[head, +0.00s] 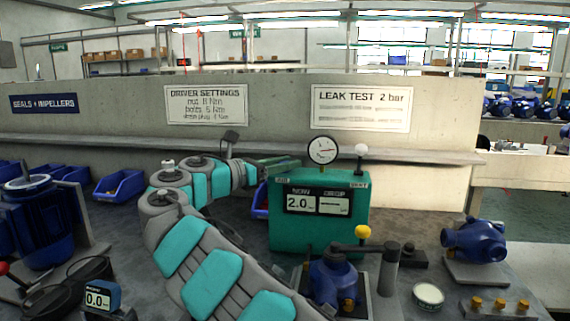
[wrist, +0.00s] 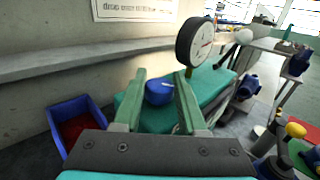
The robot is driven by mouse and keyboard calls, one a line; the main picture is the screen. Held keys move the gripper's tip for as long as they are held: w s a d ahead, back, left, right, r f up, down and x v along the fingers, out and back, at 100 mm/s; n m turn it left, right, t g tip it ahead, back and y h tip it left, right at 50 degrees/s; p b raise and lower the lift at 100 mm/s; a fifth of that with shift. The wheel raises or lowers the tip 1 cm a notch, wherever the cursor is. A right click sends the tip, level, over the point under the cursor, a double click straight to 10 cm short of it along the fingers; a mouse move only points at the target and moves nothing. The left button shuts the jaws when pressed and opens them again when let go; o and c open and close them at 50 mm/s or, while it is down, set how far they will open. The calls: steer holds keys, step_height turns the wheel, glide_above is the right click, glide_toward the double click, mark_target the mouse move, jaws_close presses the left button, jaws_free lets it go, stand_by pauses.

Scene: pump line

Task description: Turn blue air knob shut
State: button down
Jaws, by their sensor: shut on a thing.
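The blue air knob (wrist: 159,94) sits between the two green fingers of my gripper (wrist: 159,82) in the wrist view, at the top of the green leak test box (wrist: 215,88). My gripper is shut on the knob. In the head view my gripper (head: 277,162) reaches the top left of the green box (head: 290,236), above the AIR label; the knob is hidden there. The round gauge (head: 322,150) stands on the box, and it also shows in the wrist view (wrist: 195,42). The display (head: 317,202) reads 2.0 on its left side.
A white knob (head: 361,150) stands on the box's right, by the VENT label. A blue pump (head: 333,279) sits in front under a clamp with a yellow knob (head: 362,232). A blue bin (wrist: 75,125) is left of my gripper. A concrete ledge (wrist: 60,62) runs behind.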

stand_by(0.4)
steer(key=shift+c, duration=2.3)
jaws_free()
steer(key=shift+a, duration=0.1)
steer(key=v, duration=0.7)
steer(key=shift+s+a, duration=0.15)
steer(key=shift+a, duration=0.1)
